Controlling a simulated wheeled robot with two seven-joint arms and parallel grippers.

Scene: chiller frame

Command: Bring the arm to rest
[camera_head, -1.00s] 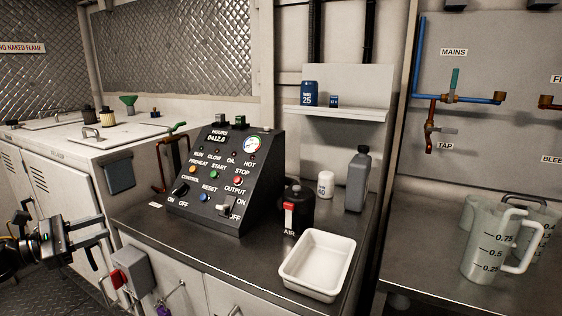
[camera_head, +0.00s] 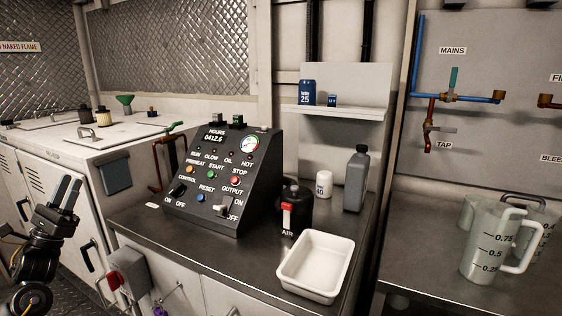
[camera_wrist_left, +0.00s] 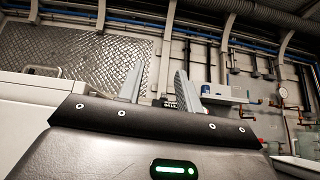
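My left gripper (camera_head: 68,194) is at the left of the head view, in front of the white cabinet. Its fingers point upward, with a gap between them and nothing held. In the left wrist view the two fingers (camera_wrist_left: 158,90) stand apart with only background between them. The gripper is apart from the counter and touches nothing that I can see. My right gripper is not in view.
The black control panel (camera_head: 222,180) stands on the dark counter (camera_head: 140,219), with a white tray (camera_head: 316,266), an air bottle (camera_head: 295,209) and a grey bottle (camera_head: 357,180). A grey box (camera_head: 129,270) with a red switch juts from the counter front. Jugs (camera_head: 489,243) stand at right.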

